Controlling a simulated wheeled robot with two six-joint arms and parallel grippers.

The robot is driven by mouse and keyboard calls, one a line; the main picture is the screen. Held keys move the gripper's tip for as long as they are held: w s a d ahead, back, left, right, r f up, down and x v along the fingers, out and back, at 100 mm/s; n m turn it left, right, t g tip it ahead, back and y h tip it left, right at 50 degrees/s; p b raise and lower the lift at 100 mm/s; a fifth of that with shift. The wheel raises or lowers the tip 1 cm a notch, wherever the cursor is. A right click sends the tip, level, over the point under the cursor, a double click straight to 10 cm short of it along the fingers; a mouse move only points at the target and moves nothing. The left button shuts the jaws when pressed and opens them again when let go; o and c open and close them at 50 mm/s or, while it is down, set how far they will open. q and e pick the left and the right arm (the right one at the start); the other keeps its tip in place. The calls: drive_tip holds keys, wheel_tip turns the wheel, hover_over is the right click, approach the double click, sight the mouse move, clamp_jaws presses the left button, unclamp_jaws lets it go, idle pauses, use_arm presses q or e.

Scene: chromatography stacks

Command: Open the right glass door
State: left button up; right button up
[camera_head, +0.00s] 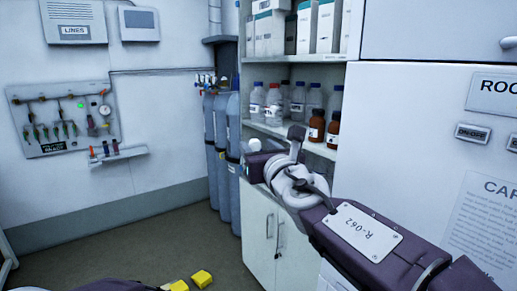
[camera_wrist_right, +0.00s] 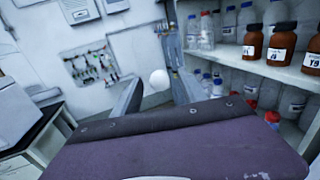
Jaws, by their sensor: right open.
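My right gripper (camera_head: 254,158) is in front of the open-looking shelf unit, its arm coming in from the lower right. In the right wrist view its two grey fingers (camera_wrist_right: 157,90) stand wide apart. A white round knob (camera_wrist_right: 159,79) shows between the fingertips, with no finger visibly touching it. The knob also shows in the head view (camera_head: 254,144), just above the gripper's dark body. I cannot make out the glass door's pane or edges, so whether it is open or shut is unclear. My left gripper is not in view.
Shelves hold clear bottles (camera_head: 273,104), brown bottles (camera_head: 317,125) and boxes (camera_head: 328,25). White lower cabinet doors (camera_head: 258,235) stand below. Tall blue-grey cylinders (camera_head: 221,150) stand left of the shelves. A tool panel (camera_head: 63,117) hangs on the wall.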

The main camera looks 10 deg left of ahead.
drive_tip(key=v, duration=0.9)
drive_tip(key=shift+f, duration=0.1)
